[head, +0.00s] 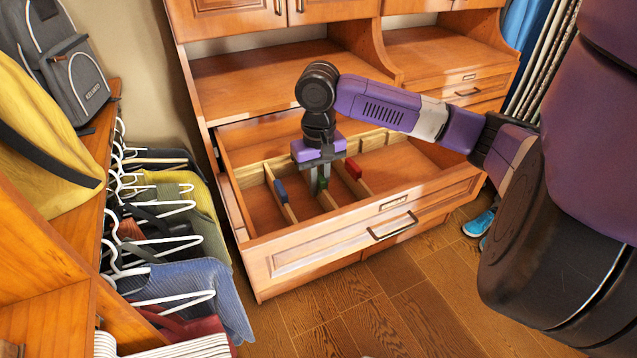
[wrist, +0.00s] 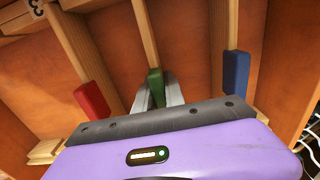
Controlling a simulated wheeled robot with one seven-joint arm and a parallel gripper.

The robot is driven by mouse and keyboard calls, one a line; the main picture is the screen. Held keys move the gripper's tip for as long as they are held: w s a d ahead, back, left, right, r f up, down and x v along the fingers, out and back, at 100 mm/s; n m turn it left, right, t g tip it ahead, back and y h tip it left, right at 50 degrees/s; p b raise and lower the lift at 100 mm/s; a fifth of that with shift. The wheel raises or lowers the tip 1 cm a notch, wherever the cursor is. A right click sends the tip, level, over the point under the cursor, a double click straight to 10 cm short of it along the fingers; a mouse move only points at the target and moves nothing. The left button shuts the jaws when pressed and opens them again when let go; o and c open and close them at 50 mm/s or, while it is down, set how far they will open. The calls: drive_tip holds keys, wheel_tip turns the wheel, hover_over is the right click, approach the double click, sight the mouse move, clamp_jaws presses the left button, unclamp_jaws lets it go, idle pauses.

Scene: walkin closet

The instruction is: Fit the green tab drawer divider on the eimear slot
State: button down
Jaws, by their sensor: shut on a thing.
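My gripper (head: 318,184) reaches down into the open drawer and is shut on the green tab divider (head: 323,183). In the wrist view the green tab (wrist: 155,86) sits between the two grey fingers (wrist: 160,95), with its thin wooden panel running away from it. The divider is between the blue tab divider (head: 281,190) and the red tab divider (head: 353,169). A pale slotted strip (head: 249,177) runs along the drawer's back. I cannot tell whether the green divider's ends sit in slots.
The drawer front (head: 330,243) with its handle (head: 392,227) stands pulled out over the wooden floor. Clothes on white hangers (head: 165,235) are close on the left. The drawer's right part (head: 405,163) looks clear. A shelf (head: 270,75) is above and behind.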

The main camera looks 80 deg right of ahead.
drive_tip(key=c, duration=1.3)
unclamp_jaws()
drive_tip(key=shift+r, duration=3.9)
